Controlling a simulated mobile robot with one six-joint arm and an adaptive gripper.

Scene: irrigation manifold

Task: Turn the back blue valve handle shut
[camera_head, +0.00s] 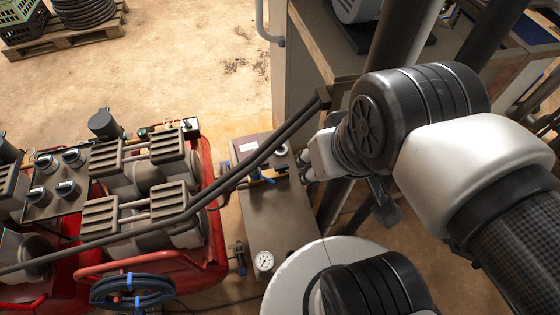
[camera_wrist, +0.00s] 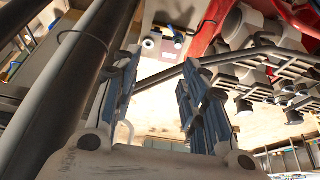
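A blue valve handle (camera_head: 265,178) shows in the head view on the grey manifold box, beside the dark pipes. A blue handle (camera_wrist: 178,43) also shows in the wrist view, beyond my fingertips. I cannot tell its exact angle. A second small blue fitting (camera_head: 240,259) is nearer, at the edge of the red frame; I cannot tell whether it is a handle. My gripper (camera_wrist: 162,62) is open and empty, its two blue-grey fingers apart and touching no handle.
Dark pipes (camera_head: 245,172) run diagonally across the scene, close to the handle. A red-framed machine (camera_head: 215,225) stands at left. A round gauge (camera_head: 264,261) is on the grey box's near part. A wooden bench (camera_head: 315,50) stands behind. Open floor (camera_head: 180,60) lies at the back left.

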